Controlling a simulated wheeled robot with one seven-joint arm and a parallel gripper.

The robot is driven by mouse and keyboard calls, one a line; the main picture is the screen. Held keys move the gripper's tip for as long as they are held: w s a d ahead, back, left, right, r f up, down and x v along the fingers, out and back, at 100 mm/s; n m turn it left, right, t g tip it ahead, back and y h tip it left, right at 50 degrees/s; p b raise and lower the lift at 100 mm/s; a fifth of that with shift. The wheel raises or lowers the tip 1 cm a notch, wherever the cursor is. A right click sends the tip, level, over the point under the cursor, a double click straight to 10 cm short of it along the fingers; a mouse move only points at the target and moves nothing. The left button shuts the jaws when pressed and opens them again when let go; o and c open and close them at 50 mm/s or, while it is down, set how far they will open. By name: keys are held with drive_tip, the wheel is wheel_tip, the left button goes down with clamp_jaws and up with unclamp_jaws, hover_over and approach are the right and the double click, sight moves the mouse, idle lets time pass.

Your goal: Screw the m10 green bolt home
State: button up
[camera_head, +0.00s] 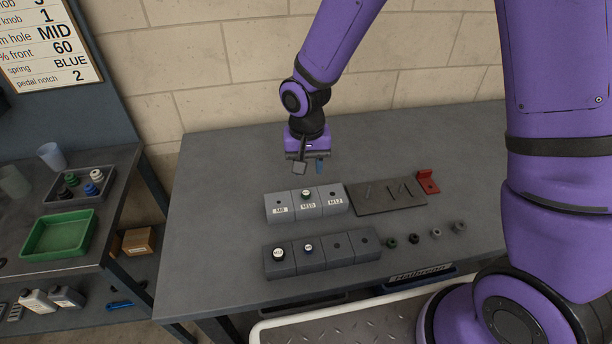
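A grey block row (328,207) on the bench carries labels M8, M10 and M12. A small dark-sided, pale-topped piece (306,195) sits upright at the M10 block; its colour and depth are too small to tell. A small dark green piece (390,243) stands on the bench, right of the front blocks; I cannot tell if it is the M10 green bolt. My gripper (309,167) hangs above and behind the M10 block, pointing down, apart from it.
A front block row (325,262) holds two pale-topped pieces and shows two open holes. A black piece (414,239) and two grey pieces (436,233) stand to its right. A dark plate (385,208) with pins and a red bracket (428,183) lie behind. The bench's left side is clear.

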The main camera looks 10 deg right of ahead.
sight(306, 193)
drive_tip(key=n, duration=0.2)
drive_tip(key=f+n, duration=0.1)
drive_tip(key=n, duration=0.1)
drive_tip(key=shift+f, duration=0.2)
drive_tip(key=n, duration=0.3)
drive_tip(key=shift+w+a+f+n, duration=0.15)
drive_tip(key=shift+a+f+n, duration=0.05)
drive_tip(key=shift+f+n, duration=0.1)
drive_tip(key=shift+f, duration=3.25)
drive_tip(key=shift+f+n, duration=0.15)
drive_tip(key=shift+n, duration=0.15)
drive_tip(key=n, duration=0.5)
drive_tip(key=shift+n, duration=0.3)
drive_tip(key=n, duration=1.8)
